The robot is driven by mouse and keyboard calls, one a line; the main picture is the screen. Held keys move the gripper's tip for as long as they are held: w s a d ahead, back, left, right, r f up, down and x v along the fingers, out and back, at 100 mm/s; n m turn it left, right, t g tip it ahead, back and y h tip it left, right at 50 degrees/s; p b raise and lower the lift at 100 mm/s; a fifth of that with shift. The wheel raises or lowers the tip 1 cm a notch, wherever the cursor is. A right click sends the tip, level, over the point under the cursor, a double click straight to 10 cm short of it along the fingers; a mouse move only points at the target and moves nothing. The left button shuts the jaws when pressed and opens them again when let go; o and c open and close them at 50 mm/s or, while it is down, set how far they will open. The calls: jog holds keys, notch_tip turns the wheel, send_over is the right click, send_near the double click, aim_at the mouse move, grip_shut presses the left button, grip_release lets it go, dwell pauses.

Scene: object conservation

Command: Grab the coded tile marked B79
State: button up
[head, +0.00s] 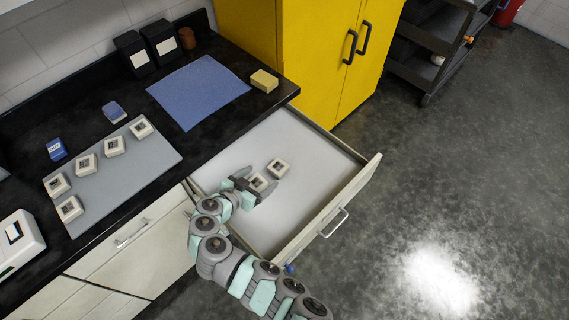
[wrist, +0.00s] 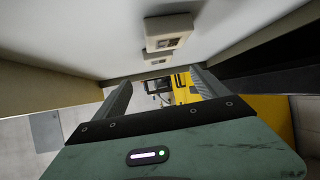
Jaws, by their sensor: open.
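My gripper (head: 256,184) is open and low in the open drawer. One pale coded tile (head: 259,181) lies at its fingertips, apparently between them in the head view, with the fingers apart. A second pale coded tile (head: 278,168) lies just beyond, up and to the right. The wrist view shows my two fingers (wrist: 160,78) spread, with one tile (wrist: 168,32) and another (wrist: 157,59) above the gap. Several similar tiles, such as one coded tile (head: 114,146), sit on the grey board (head: 150,165). The markings are too small to read, so I cannot tell which is B79.
The drawer (head: 315,150) has raised walls around my gripper, and its floor is otherwise clear. On the black counter are a blue cloth (head: 198,90), a yellowish block (head: 264,80), blue boxes (head: 57,149) and a white device (head: 17,243). A yellow cabinet (head: 300,45) stands behind the drawer.

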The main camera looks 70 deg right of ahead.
aim_at(278, 167)
jog(key=x, duration=0.5)
jog(key=shift+f, duration=0.2)
jog(key=shift+s+x, duration=0.2)
jog(key=shift+x, duration=1.9)
jog(key=shift+d+f, duration=0.2)
jog(key=shift+d, duration=0.15)
jog(key=shift+c, duration=0.2)
jog(key=c, duration=1.6)
